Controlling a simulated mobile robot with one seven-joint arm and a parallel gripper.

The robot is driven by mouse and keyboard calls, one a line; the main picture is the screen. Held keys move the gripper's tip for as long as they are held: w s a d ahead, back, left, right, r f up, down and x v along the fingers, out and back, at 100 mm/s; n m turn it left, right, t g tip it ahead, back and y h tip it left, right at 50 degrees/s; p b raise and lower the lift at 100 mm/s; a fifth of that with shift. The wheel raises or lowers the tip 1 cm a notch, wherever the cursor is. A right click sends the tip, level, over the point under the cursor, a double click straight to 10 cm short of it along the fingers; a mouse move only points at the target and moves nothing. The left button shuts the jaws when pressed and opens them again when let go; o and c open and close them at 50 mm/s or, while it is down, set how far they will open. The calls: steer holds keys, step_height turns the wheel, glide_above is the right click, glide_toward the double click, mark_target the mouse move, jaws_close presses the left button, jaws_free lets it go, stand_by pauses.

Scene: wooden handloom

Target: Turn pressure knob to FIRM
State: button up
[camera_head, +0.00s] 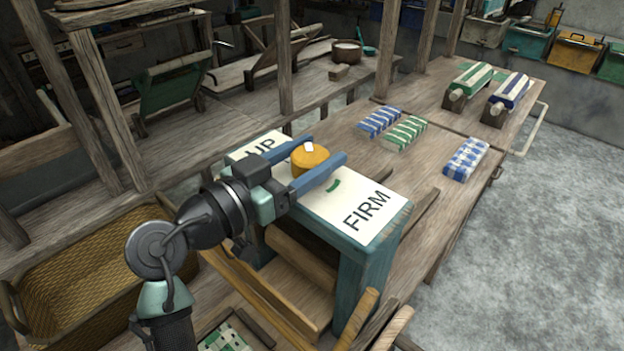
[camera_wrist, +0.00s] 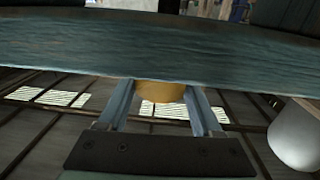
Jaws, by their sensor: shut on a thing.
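The yellow pressure knob (camera_head: 309,160) sits on a white label plate (camera_head: 333,208) atop a teal wooden stand (camera_head: 372,262). A white mark shows on the knob's top. The plate reads FIRM at its near right end and has partly hidden letters ending in "UP" at its far left end. A short green mark lies on the plate beside the knob. My gripper (camera_head: 322,155) is shut on the knob, with one blue finger on each side. In the wrist view the knob (camera_wrist: 160,91) shows between the fingers (camera_wrist: 159,100), partly hidden by a teal beam.
Folded blue and green checked cloths (camera_head: 405,132) lie on the wooden table to the right. Two cloth rolls (camera_head: 508,95) rest at the back right. A wicker basket (camera_head: 90,270) stands at the left. Loom posts rise behind the stand.

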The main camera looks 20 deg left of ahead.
mark_target(291, 156)
steer(key=m+g+h+b, duration=0.2)
steer(key=h, duration=0.1)
steer(key=m+g+h+b, duration=0.2)
steer(key=h+b, duration=0.1)
steer(key=shift+f+m, duration=0.15)
steer(key=shift+m, duration=0.15)
steer(key=shift+s+d+m+g+h+b, duration=0.1)
steer(key=shift+m+g+h+b, duration=0.85)
steer(key=shift+g, duration=0.65)
steer(key=shift+m+g+h+b, duration=0.6)
steer(key=shift+m+g+h, duration=0.45)
steer(key=shift+m+g, duration=0.5)
steer(key=shift+g, duration=0.35)
steer(key=o, duration=1.4)
steer(key=shift+c, duration=0.2)
steer(key=shift+b+v, duration=0.45)
steer(key=shift+v, duration=3.3)
